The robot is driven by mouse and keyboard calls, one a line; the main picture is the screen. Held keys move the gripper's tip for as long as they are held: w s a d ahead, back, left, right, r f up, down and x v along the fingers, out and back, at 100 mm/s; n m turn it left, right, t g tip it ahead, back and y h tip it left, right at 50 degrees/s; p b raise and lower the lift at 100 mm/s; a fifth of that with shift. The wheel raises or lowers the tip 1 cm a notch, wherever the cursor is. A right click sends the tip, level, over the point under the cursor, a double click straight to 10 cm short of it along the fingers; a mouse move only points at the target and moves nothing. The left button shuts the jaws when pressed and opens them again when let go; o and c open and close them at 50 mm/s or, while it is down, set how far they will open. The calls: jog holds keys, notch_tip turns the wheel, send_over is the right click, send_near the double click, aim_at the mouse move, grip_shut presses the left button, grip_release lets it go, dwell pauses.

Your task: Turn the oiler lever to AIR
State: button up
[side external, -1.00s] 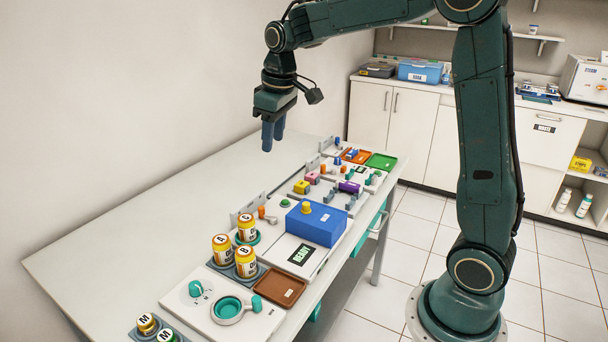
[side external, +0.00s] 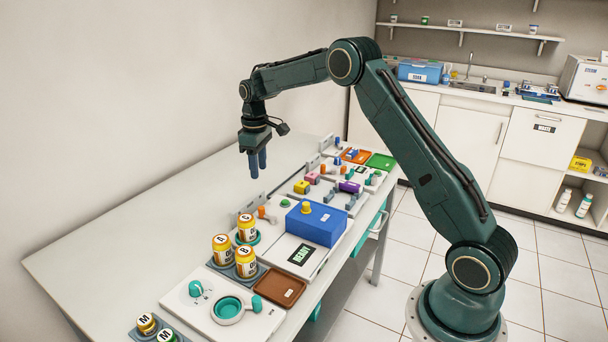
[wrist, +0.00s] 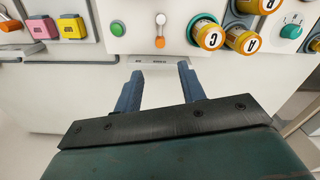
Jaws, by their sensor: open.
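A small orange lever (side external: 262,211) with a pale knob stands on the white unit behind the blue box, beside a green button (side external: 285,203). I take it for the oiler lever. In the wrist view the lever (wrist: 160,31) is at top centre, just beyond the fingertips; a pale upright plate (wrist: 150,61) with small print lies between. The print is too small to read surely, so the lever's setting is unclear. My gripper (side external: 258,164) points down, open and empty, above the table's back part, apart from the lever. Its two blue fingers (wrist: 158,75) are spread.
Yellow bottles marked A, B and C (side external: 247,229) stand close to the lever. A blue box (side external: 316,223) with a yellow knob is on its other side. A teal dial (side external: 195,289) and a brown tray (side external: 280,288) are nearer the camera. The table's wall side is bare.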

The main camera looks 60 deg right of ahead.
aim_at(262, 207)
notch_tip(262, 207, down, 14)
jog(key=shift+r, duration=0.1)
dwell(0.9)
grip_shut()
